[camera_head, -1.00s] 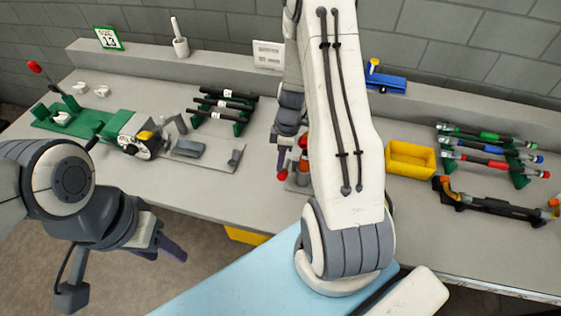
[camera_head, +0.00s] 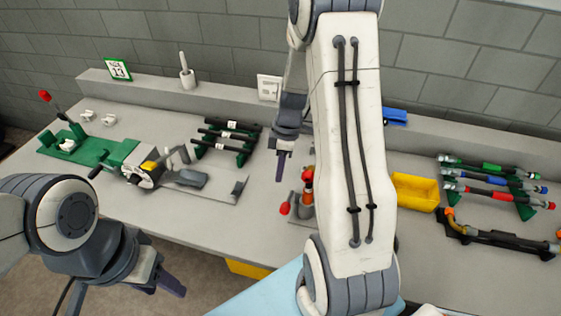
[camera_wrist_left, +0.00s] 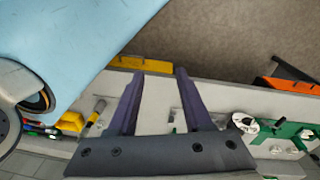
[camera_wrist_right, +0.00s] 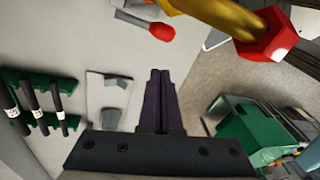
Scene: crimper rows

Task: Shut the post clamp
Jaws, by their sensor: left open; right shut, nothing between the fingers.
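A clamp with a red-tipped lever (camera_head: 285,208) stands mid-bench beside an orange-red upright post (camera_head: 307,184); my right arm partly hides it. In the right wrist view a red-tipped lever (camera_wrist_right: 160,32) lies low over the bench, and a red hexagonal part with a yellow cylinder (camera_wrist_right: 270,40) is close to the camera. My right gripper (camera_head: 280,168) is shut and empty, above and left of the post, apart from the lever in the picture. Its fingers also show in the right wrist view (camera_wrist_right: 160,80). My left gripper (camera_head: 165,283) is open and empty in front of the bench; it also shows in the left wrist view (camera_wrist_left: 160,85).
A green fixture with a red-knobbed lever (camera_head: 45,97) stands far left, near a grey machine (camera_head: 150,172). A rack of black rods (camera_head: 228,140) is left of my right gripper. A yellow bin (camera_head: 415,192) and coloured tubes (camera_head: 490,180) are to the right.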

